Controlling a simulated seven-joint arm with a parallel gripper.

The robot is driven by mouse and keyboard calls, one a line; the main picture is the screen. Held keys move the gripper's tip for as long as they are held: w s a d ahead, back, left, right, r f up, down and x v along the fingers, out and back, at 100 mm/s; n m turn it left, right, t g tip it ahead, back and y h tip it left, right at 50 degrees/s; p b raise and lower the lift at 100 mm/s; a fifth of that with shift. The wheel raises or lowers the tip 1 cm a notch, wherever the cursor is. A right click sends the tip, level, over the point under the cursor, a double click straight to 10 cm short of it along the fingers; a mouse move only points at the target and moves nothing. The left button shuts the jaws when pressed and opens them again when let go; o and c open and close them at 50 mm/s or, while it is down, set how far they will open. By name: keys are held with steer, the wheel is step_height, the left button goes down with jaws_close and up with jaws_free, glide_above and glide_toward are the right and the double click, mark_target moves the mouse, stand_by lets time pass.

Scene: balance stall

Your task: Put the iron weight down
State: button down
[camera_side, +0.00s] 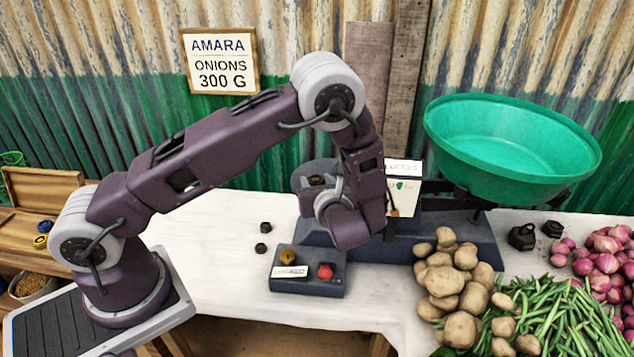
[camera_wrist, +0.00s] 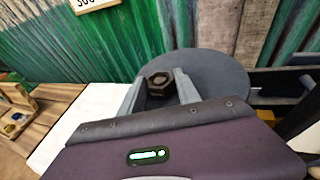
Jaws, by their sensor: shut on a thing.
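The iron weight (camera_wrist: 161,86), a dark hexagonal block with a hollow top, is between the two grey fingers of my gripper (camera_wrist: 158,79) in the wrist view. My gripper is shut on it. The balance's flat round grey plate (camera_wrist: 215,77) is behind and right of the weight, which overlaps the plate's left part. I cannot tell whether the weight touches the plate. In the side view the weight (camera_side: 316,180) is a small dark shape at the plate (camera_side: 303,172), and my wrist hides much of this area.
The balance's green pan (camera_side: 510,140) is empty at right. Two small dark weights (camera_side: 265,227) stand on the white cloth. A box with yellow and red buttons (camera_side: 310,285) sits in front of the balance base. Potatoes (camera_side: 455,285), beans and onions fill the right.

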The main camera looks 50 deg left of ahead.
steer(key=c, duration=0.9)
jaws_free()
steer(key=shift+o, duration=0.2)
